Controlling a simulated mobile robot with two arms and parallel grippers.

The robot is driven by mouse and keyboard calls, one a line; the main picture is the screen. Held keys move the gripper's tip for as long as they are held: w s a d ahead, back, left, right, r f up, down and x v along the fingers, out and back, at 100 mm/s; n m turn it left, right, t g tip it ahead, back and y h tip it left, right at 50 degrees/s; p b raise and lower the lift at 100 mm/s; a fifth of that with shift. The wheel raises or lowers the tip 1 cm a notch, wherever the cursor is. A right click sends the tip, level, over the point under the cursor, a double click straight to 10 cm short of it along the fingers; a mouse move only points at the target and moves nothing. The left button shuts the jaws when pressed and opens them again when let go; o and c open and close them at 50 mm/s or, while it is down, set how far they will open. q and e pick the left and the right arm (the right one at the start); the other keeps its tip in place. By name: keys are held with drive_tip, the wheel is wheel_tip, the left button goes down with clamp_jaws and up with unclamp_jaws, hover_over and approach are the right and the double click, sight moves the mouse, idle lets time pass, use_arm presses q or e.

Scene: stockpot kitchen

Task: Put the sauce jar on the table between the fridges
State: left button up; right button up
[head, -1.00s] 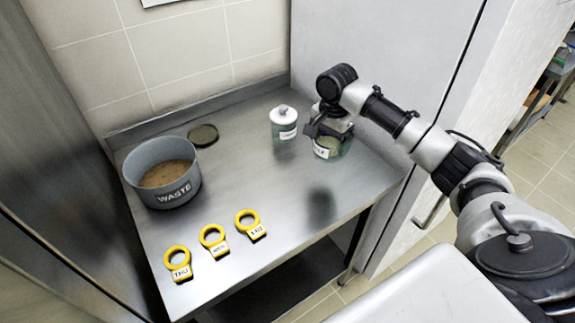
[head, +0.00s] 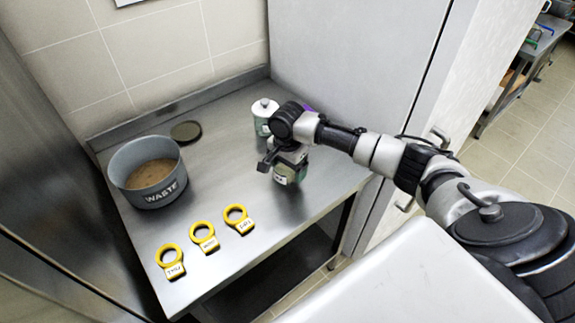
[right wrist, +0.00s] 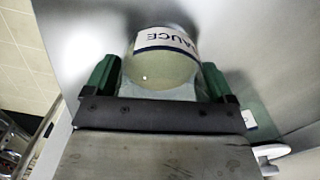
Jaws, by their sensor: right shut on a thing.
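The sauce jar (head: 281,179) is a small clear jar with greenish contents and a white label. My right gripper (head: 288,160) is shut on it from above, over the right part of the steel table (head: 215,175). I cannot tell whether the jar's base touches the tabletop. In the right wrist view, the jar (right wrist: 163,68) sits between two green finger pads, with "SAUCE" readable on its label. Steel fridge sides stand left (head: 40,130) and right (head: 355,70) of the table. My left gripper is not in view.
A second jar with a white lid (head: 264,116) stands just behind the held jar. A grey WASTE pot (head: 147,195) and a dark round lid (head: 186,130) are at left and back. Yellow ring tags (head: 204,237) lie along the front. The table's middle is clear.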

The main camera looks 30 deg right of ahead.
drive_tip(key=o, duration=1)
drive_tip(key=shift+f, duration=0.1)
wheel_tip(320, 180, up, 12)
drive_tip(key=shift+b, duration=0.35)
